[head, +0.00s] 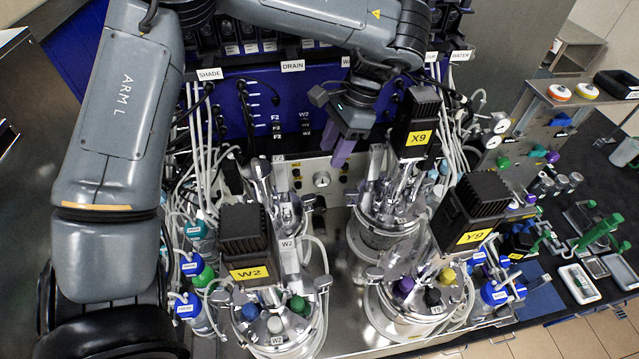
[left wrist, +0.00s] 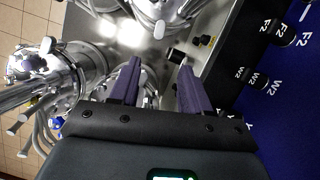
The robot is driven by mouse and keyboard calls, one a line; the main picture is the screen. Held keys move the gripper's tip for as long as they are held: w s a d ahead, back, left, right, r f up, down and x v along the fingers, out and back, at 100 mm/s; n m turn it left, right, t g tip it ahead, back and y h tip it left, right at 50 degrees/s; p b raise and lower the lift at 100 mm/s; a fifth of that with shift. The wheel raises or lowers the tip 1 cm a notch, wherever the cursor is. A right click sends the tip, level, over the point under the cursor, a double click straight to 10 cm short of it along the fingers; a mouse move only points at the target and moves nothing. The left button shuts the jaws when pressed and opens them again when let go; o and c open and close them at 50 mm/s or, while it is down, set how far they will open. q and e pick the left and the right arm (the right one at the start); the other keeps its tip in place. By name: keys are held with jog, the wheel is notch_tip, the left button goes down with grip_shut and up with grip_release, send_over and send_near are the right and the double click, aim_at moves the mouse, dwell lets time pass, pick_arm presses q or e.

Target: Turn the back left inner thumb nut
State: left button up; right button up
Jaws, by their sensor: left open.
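The back left vessel's metal top fittings (head: 262,180) show behind the W2 motor, partly hidden by it, cables and tubes. I cannot single out its inner thumb nut in the head view. My left gripper (head: 333,157) hangs from above with its purple fingers pointing down, right of that vessel and in front of the back panel. In the left wrist view the open fingers (left wrist: 160,64) have nothing visible between their tips. A pale oval metal knob (left wrist: 159,25) on a vessel top lies beyond the tips; I cannot tell whether it is the thumb nut. My right gripper is not in view.
The W2 motor (head: 247,240), X9 motor (head: 414,125) and Y9 motor (head: 470,210) stand tall around the gripper. A panel knob (head: 322,179) sits just below it. Tubes crowd both sides. A black bench (head: 540,235) with tools is at the right.

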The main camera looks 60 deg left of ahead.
pick_arm(q)
jog(key=b, duration=0.1)
send_near(313, 196)
jog(key=shift+g+y, duration=0.3)
jog(key=x, duration=0.7)
jog(key=shift+w+d+p, duration=0.15)
jog(key=shift+d+p, duration=0.1)
jog(key=shift+p, duration=0.15)
jog(key=shift+f, duration=0.6)
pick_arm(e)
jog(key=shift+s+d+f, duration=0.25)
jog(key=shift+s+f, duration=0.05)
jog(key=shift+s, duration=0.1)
pick_arm(q)
jog(key=shift+c, duration=0.2)
grip_shut()
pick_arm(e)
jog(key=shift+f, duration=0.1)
